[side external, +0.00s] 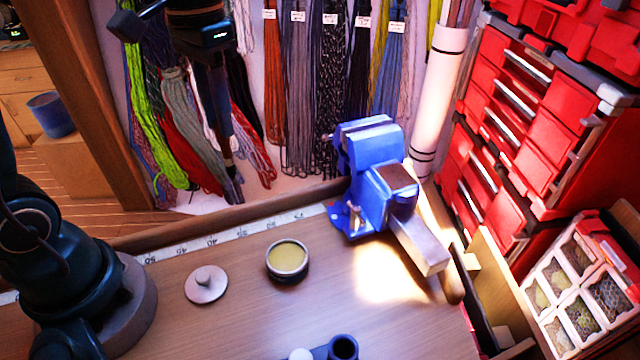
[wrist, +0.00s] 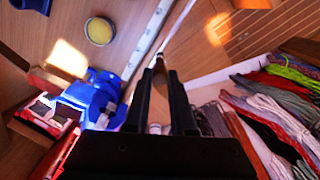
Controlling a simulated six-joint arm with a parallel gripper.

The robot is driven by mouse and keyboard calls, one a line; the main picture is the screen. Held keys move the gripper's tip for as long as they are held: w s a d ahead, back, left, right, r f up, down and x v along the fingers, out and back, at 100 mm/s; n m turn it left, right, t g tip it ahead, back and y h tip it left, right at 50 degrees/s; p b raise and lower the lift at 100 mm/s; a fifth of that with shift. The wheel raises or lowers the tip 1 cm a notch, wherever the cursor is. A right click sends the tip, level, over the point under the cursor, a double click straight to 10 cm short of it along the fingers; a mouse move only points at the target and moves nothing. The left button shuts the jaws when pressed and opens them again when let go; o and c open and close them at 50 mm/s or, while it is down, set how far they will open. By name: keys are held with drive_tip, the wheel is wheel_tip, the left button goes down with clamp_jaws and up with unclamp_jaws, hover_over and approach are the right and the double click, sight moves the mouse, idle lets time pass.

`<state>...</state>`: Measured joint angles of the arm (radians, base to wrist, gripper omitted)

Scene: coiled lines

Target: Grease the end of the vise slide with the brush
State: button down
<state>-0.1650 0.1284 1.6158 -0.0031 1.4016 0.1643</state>
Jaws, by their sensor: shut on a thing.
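The blue vise (side external: 368,150) stands at the bench's back edge. Its bare metal slide (side external: 420,246) sticks out toward the front right, its end over the bench top. The vise also shows in the wrist view (wrist: 95,92), left of my fingers. An open round tin (side external: 288,258) of yellowish grease stands left of the vise; it also shows in the wrist view (wrist: 99,31). My gripper (side external: 218,125) is raised at the back, left of the vise and apart from it, shut on the thin brush (side external: 229,160), which points down. Whether its bristles carry grease is too small to tell.
The tin's knobbed lid (side external: 206,285) lies left of the tin. A dark blue cup (side external: 343,347) stands at the front edge of view. Coiled lines (side external: 300,90) hang behind the bench. Red drawers (side external: 520,110) stand at right. The bench between lid and cup is clear.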

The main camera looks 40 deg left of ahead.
drive_tip(key=d+g+h, duration=0.3)
drive_tip(key=d, duration=0.8)
wheel_tip(320, 180, down, 6)
drive_tip(key=shift+d, duration=0.15)
drive_tip(key=shift+w+f, duration=0.1)
drive_tip(key=shift+f, duration=0.6)
idle(1.9)
drive_tip(key=shift+r, duration=0.1)
wheel_tip(320, 180, up, 7)
idle(0.8)
idle(0.4)
